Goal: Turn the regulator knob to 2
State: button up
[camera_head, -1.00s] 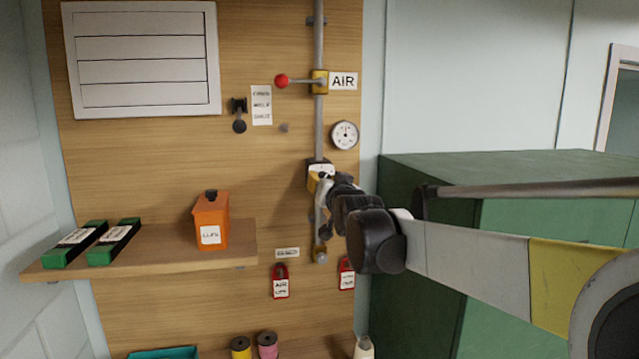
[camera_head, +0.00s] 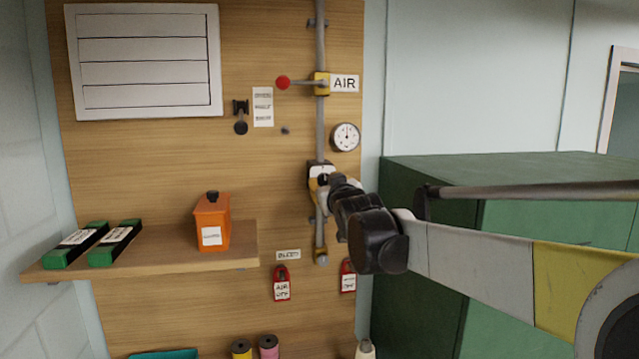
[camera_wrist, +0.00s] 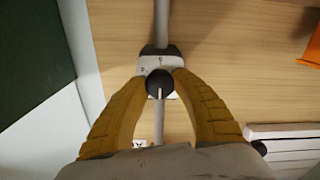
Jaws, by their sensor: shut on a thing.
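The regulator knob (camera_wrist: 160,84) is round and black with a white pointer line. In the wrist view this line points down the picture, towards my gripper's palm. The pale dial plate (camera_wrist: 158,62) behind it carries small figures, too small to read surely. My gripper (camera_wrist: 162,80) has its two yellow fingers on either side of the knob, with the tips shut on it. In the head view my gripper (camera_head: 324,183) is at the regulator (camera_head: 317,169) on the grey vertical pipe (camera_head: 320,130), and my fingers and wrist hide most of the knob.
Above the regulator are a round gauge (camera_head: 346,137) and a red-tipped lever (camera_head: 284,83) by the AIR sign (camera_head: 344,83). Red tags (camera_head: 282,285) hang below. A shelf (camera_head: 180,250) with an orange container (camera_head: 212,222) is left. A green cabinet (camera_head: 430,240) stands right.

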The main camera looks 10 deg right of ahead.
jog(key=o, duration=1.2)
jog(key=s, duration=1.2)
jog(key=shift+f, duration=0.1)
